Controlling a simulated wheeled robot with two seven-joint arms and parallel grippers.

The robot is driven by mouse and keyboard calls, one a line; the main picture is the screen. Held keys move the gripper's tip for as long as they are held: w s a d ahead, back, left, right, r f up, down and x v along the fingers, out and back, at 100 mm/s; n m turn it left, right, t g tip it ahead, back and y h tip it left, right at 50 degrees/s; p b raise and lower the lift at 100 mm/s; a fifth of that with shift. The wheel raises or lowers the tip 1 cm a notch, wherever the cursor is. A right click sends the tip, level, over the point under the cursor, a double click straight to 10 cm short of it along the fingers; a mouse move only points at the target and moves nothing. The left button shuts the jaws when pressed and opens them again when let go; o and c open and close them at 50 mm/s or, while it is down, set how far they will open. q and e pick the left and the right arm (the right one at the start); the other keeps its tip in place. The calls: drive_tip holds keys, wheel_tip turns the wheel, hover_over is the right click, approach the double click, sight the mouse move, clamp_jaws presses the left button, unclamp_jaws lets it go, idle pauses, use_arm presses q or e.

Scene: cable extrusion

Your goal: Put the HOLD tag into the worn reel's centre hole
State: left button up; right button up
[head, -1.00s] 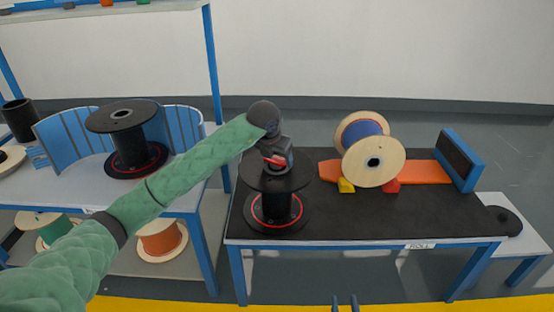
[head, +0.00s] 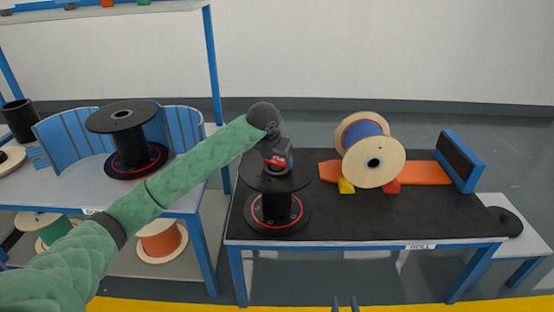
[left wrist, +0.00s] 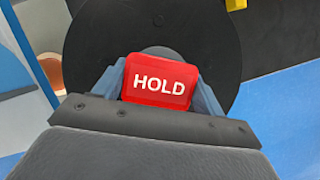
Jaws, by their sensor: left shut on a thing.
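My left gripper (head: 274,168) is shut on the red HOLD tag (head: 272,162), low over the top of a black reel. In the left wrist view the tag (left wrist: 160,80) sits between the blue-grey fingers (left wrist: 160,90), lettering towards the camera. The black reel (head: 276,208), with a red ring on its lower flange, stands upright on the table's left part. Its upper flange (left wrist: 215,40) lies behind the tag in the left wrist view. The tag and gripper cover most of its centre, so I cannot tell whether the tag enters the hole.
A wooden-flanged reel with blue winding (head: 374,160) rests between yellow and red chocks on the dark table (head: 340,217). An orange ramp (head: 425,172) and blue-framed panel (head: 459,160) stand right. Another black reel (head: 128,138) stands on the left bench.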

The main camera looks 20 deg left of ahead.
use_arm(q)
drive_tip(key=shift+s+f, duration=0.2)
drive_tip(key=shift+f, duration=0.45)
drive_tip(key=shift+s+d+f, duration=0.1)
drive_tip(key=shift+f, duration=0.25)
drive_tip(key=shift+r, duration=0.65)
drive_tip(key=shift+w+r, duration=0.25)
drive_tip(key=shift+r, duration=0.1)
